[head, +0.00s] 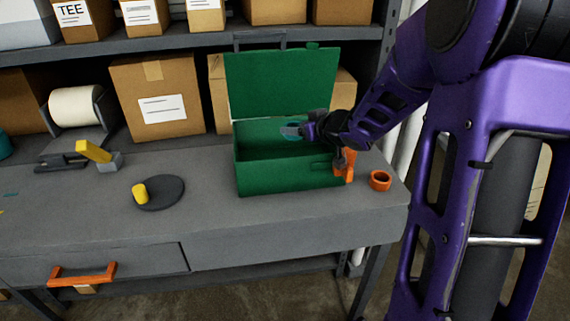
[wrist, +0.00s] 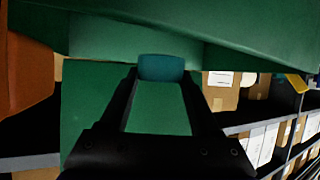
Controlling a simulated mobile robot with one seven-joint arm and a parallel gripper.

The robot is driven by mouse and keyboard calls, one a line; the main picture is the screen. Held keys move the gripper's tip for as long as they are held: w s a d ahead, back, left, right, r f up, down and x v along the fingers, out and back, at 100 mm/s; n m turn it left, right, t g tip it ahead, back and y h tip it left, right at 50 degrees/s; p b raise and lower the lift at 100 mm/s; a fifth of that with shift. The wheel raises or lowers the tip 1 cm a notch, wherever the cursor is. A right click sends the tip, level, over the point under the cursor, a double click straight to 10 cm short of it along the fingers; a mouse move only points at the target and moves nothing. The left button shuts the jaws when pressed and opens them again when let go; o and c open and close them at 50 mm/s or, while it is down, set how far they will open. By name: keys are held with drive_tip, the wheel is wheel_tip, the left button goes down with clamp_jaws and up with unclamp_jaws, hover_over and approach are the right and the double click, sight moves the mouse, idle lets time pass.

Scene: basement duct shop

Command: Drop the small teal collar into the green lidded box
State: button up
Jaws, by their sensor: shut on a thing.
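The green lidded box (head: 285,178) stands on the grey workbench with its lid (head: 282,82) raised upright at the back. My gripper (head: 290,131) reaches in from the right, over the box's open top and in front of the lid. It is shut on the small teal collar (wrist: 161,68), which sits between the fingertips in the wrist view. In the head view only a sliver of the collar (head: 292,125) shows behind the fingers. Green box surfaces surround the collar in the wrist view. Its exact height against the rim is hard to tell.
An orange ring (head: 380,181) lies right of the box. An orange part (head: 345,166) is at the box's right front corner. Left are a yellow cylinder (head: 140,194) on a dark disc (head: 167,194) and a yellow-handled tool (head: 93,151). Cardboard boxes (head: 157,97) stand behind.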

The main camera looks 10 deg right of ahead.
drive_tip(key=o, duration=1.4)
